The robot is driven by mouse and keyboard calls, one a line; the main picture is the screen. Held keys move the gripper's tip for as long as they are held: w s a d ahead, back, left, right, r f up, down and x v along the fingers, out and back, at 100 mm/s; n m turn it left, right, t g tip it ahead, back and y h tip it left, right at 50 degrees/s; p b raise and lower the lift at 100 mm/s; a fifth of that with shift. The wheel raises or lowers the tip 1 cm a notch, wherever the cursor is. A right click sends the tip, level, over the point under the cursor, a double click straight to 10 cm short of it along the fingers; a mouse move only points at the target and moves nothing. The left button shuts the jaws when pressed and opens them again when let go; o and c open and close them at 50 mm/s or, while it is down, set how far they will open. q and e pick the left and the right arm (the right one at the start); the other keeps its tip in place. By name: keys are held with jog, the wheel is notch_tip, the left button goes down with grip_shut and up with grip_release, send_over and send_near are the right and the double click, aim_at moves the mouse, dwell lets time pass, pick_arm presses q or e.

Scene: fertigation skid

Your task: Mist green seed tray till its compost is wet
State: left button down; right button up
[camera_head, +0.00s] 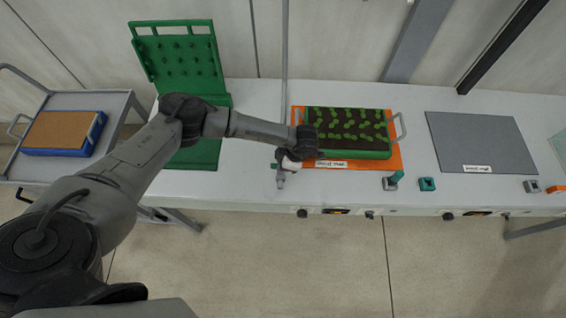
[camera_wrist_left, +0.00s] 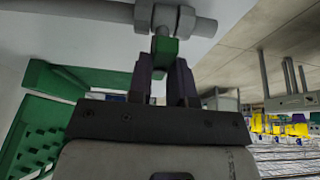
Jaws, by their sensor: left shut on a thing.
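The green seed tray (camera_head: 372,155) sits on an orange mat (camera_head: 398,160) on the white bench. It holds dark brown compost with rows of green seedlings, and grey handles show at its ends. My left gripper (camera_head: 287,163) is at the mat's left side, beside the tray's near left corner. In the left wrist view my left gripper (camera_wrist_left: 163,85) is shut on a small green handle (camera_wrist_left: 165,50). This handle is joined to a grey pipe fitting (camera_wrist_left: 172,18). The fitting also shows below the gripper in the head view (camera_head: 281,180). I see no mist. My right gripper is out of view.
A green pegged rack (camera_head: 180,55) stands at the bench's left. A blue tray (camera_head: 97,135) with light brown fill is on a cart (camera_head: 60,103). A labelled grey mat (camera_head: 480,140) lies empty at right.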

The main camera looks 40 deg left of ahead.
pick_arm(q)
jog(key=c, duration=1)
grip_release()
jog(key=shift+c, duration=0.2)
jog(key=shift+r, duration=0.1)
jog(key=v, duration=1.3)
jog(key=shift+d+r, duration=0.15)
jog(key=shift+r, duration=0.1)
jog(key=shift+w, duration=0.1)
